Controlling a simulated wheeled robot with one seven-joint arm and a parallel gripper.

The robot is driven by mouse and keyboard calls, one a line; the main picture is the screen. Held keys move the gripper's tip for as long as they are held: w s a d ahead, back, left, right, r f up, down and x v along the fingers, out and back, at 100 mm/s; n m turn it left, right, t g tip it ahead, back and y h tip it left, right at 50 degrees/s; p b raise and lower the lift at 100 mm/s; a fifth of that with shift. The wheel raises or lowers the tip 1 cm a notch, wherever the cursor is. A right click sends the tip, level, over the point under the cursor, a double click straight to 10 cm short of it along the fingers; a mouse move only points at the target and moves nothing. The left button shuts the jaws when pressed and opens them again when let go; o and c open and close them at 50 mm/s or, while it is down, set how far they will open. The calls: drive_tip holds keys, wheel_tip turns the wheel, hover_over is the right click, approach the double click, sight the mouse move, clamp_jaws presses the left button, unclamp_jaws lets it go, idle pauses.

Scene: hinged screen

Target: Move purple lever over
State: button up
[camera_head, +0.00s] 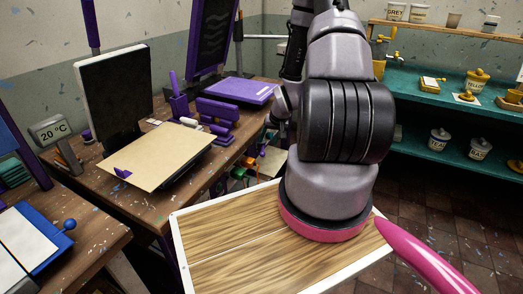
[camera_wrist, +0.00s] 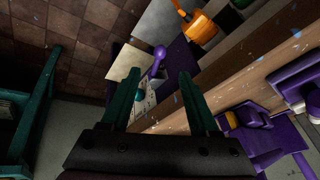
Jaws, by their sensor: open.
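A purple lever (camera_wrist: 158,56) with a rounded knob shows in the wrist view, beyond and between my fingertips. The lever looks apart from both fingers; the exact distance is hard to judge. In the head view my arm hides most of the gripper, and I cannot make out this lever for sure.
A wooden desk (camera_head: 150,205) holds a dark screen (camera_head: 115,90), a beige board (camera_head: 160,157) and purple desk items (camera_head: 217,110). An orange object (camera_wrist: 201,26) lies near the lever in the wrist view. Teal shelves (camera_head: 440,105) stand at the right, with tiled floor before them.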

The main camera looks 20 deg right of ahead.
sight(263, 152)
drive_tip(key=x, duration=1)
drive_tip(key=shift+f, duration=0.1)
clamp_jaws()
idle(1.1)
